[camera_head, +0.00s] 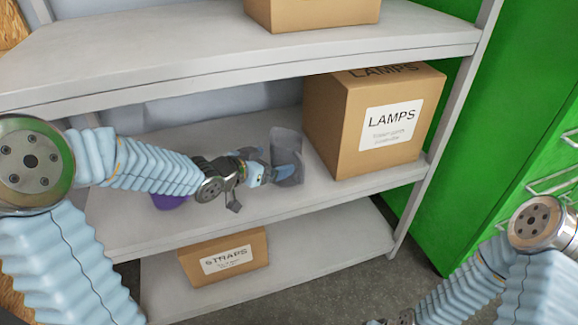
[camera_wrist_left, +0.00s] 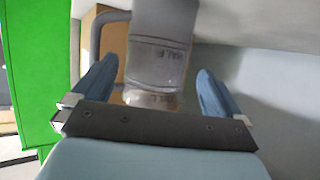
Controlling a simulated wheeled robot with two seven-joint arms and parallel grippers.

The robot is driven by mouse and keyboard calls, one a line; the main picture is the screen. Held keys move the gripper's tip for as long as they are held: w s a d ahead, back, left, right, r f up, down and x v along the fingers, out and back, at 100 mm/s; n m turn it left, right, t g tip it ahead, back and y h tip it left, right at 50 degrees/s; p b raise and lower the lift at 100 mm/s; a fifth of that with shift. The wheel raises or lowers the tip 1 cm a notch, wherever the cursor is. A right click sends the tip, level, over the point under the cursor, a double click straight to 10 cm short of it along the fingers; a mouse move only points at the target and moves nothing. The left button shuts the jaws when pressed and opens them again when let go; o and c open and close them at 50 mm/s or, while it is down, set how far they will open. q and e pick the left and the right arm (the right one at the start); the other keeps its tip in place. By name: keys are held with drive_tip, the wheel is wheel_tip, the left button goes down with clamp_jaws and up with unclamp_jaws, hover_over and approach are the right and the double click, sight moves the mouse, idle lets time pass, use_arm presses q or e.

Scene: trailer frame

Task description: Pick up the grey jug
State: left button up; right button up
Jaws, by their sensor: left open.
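The grey jug (camera_head: 287,146) stands on the middle shelf, just left of the LAMPS box. In the left wrist view the jug (camera_wrist_left: 160,55) is translucent grey with printed marks, and its handle shows at the left. My left gripper (camera_head: 283,172) reaches in from the left at the jug. In the left wrist view the left gripper's blue fingers (camera_wrist_left: 157,88) are apart, one on each side of the jug, with gaps visible. My right arm shows at the lower right, but its fingers cannot be made out.
A LAMPS box (camera_head: 343,128) stands right of the jug on the middle shelf (camera_head: 130,238). A purple thing (camera_head: 170,201) sits behind my left arm. A STRAPS box (camera_head: 225,257) is on the lower shelf. Another box (camera_head: 312,12) is above. A green wall (camera_head: 480,130) is at the right.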

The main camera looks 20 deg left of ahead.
sight(285, 145)
use_arm(q)
drive_tip(key=x, duration=0.4)
drive_tip(key=shift+w+d+r, duration=0.25)
drive_tip(key=shift+d+r, duration=0.05)
drive_tip(key=shift+d, duration=0.1)
drive_tip(key=shift+w+d+f, duration=0.15)
drive_tip(key=shift+w+f, duration=0.05)
drive_tip(key=shift+w, duration=0.3)
drive_tip(key=c, duration=0.8)
